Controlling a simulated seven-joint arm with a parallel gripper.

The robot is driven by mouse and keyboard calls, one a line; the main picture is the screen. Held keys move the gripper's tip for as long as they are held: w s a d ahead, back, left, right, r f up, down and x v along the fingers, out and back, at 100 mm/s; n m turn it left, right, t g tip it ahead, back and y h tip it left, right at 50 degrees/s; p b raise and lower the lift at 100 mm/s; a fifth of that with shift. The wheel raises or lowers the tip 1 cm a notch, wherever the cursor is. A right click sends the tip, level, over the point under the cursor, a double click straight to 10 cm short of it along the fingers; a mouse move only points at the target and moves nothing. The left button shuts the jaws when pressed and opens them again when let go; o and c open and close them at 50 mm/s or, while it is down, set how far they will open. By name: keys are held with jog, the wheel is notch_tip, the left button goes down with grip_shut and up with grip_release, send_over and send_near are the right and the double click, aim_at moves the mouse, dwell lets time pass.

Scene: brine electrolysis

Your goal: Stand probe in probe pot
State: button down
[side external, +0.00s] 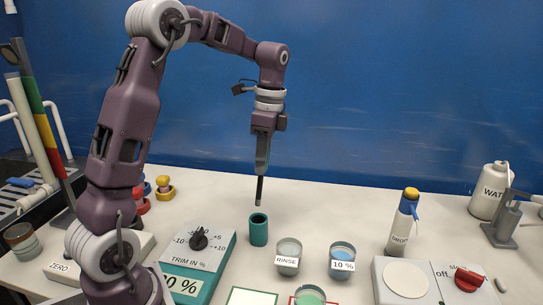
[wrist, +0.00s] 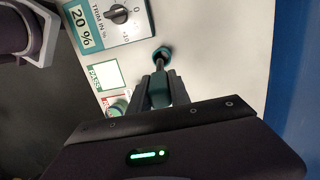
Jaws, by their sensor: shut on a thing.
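The probe (side external: 259,190) is a thin dark rod that hangs upright from my gripper (side external: 262,165). My gripper is shut on its upper part. The probe pot (side external: 258,230) is a small teal cylinder standing on the table, with a dark open top. The probe's lower tip is just above the pot's mouth and apart from it in the side view. In the wrist view, the probe (wrist: 159,72) shows between the fingers and points at the pot (wrist: 165,53), overlapping its opening. The inside of the pot is hidden.
The trim box (side external: 205,250) with its black knob stands left of the pot. The RINSE cup (side external: 289,257) and 10 % cup (side external: 342,262) stand close on its right. A white dropper bottle (side external: 402,225) is farther right. The table behind the pot is clear.

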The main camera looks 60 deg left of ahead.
notch_tip(320, 180, down, 10)
jog(key=shift+s+f, duration=0.15)
dwell(0.7)
jog(key=c, duration=1.1)
grip_release()
jog(key=r, duration=0.6)
jog(key=shift+w+r, duration=0.1)
jog(key=shift+w, duration=0.3)
jog(key=shift+d+r, duration=0.1)
jog(key=shift+r, duration=0.35)
